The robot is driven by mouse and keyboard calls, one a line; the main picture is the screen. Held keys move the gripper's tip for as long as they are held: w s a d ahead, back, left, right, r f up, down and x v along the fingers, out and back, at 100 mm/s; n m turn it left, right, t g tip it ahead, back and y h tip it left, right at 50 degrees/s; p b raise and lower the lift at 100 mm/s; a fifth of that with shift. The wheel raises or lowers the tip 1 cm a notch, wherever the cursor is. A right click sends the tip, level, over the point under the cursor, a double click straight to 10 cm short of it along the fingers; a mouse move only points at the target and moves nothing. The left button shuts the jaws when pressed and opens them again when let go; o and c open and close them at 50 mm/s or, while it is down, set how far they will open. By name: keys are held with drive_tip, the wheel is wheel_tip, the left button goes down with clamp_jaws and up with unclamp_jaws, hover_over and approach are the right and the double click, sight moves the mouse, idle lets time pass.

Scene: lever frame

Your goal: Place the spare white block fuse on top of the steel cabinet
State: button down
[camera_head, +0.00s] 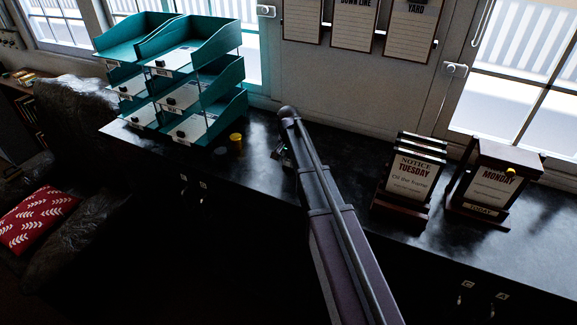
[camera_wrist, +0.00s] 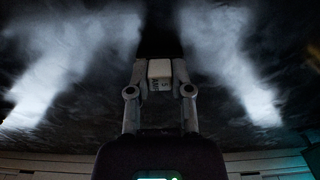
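My gripper (camera_wrist: 160,64) has its two fingers on either side of a small white block fuse (camera_wrist: 160,84) with dark lettering, and is shut on it. In the wrist view a dark, glossy surface lies beyond the block; whether the block touches it I cannot tell. In the head view my arm reaches over the long dark cabinet (camera_head: 330,146) with a shiny top, which may be the steel cabinet. My gripper there (camera_head: 281,154) is mostly hidden behind my arm, and the block cannot be made out.
A notice stand (camera_head: 412,180) and a day-card stand (camera_head: 492,185) stand on the right. An armchair (camera_head: 75,125) with a red cushion (camera_head: 38,220) is at left.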

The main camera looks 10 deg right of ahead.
sight(289, 160)
drive_tip(key=shift+r, duration=0.15)
idle(0.3)
wheel_tip(289, 160, up, 3)
drive_tip(key=p, duration=0.3)
drive_tip(key=s, duration=0.5)
drive_tip(key=s+r+p, duration=0.1)
drive_tip(key=s, duration=0.4)
drive_tip(key=s+p, duration=0.1)
drive_tip(key=s, duration=0.5)
drive_tip(key=shift+d+r, duration=0.15)
drive_tip(key=shift+r, duration=0.15)
